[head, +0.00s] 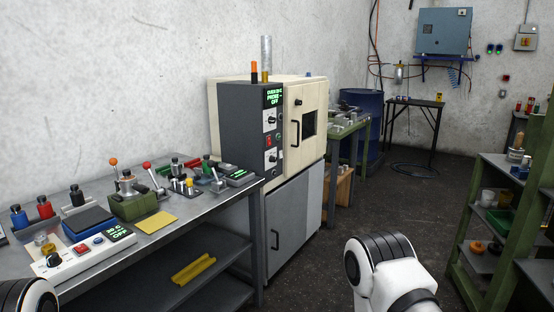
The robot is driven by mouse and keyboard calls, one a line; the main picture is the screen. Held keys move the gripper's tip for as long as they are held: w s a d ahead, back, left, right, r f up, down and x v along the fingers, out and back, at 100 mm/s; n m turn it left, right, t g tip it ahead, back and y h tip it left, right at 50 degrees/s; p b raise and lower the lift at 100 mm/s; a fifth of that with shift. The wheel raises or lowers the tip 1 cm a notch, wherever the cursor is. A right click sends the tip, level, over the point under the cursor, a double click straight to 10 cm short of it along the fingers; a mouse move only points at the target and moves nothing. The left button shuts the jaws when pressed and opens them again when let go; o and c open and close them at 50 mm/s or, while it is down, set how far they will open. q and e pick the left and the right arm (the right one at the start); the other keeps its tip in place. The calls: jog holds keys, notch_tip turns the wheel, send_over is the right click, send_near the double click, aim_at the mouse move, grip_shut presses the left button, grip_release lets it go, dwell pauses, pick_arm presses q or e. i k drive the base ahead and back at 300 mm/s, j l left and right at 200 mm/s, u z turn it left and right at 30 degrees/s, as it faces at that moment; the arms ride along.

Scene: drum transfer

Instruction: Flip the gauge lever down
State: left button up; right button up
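A green device (134,206) stands on the metal bench at the left, with an upright lever topped by an orange knob (113,161). Just behind it a lever with a red knob (147,165) leans up. A small grey device with a green-lit display (238,175) and a short lever (213,172) sits at the bench's right end. I cannot tell which of these is the gauge lever. Only white and black links of my arms show at the bottom edge; neither gripper is in view.
The metal bench (75,264) also holds a hot plate (84,249), several bottles and a yellow pad (155,222). A cream and grey oven (268,125) stands right of it. A green shelf (487,220) stands at the right. The floor between is clear.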

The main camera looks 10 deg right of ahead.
aim_at(210, 164)
jog(key=i+l+u, duration=0.15)
jog(key=u, duration=0.35)
jog(key=i+l+u, duration=0.3)
jog(key=u, duration=0.2)
jog(key=i+l, duration=0.2)
jog(key=l, duration=0.15)
jog(key=i+l+u, duration=0.1)
jog(key=i+l, duration=0.15)
jog(key=i+l+u, duration=0.1)
jog(key=l, duration=0.4)
jog(key=i+l, duration=0.3)
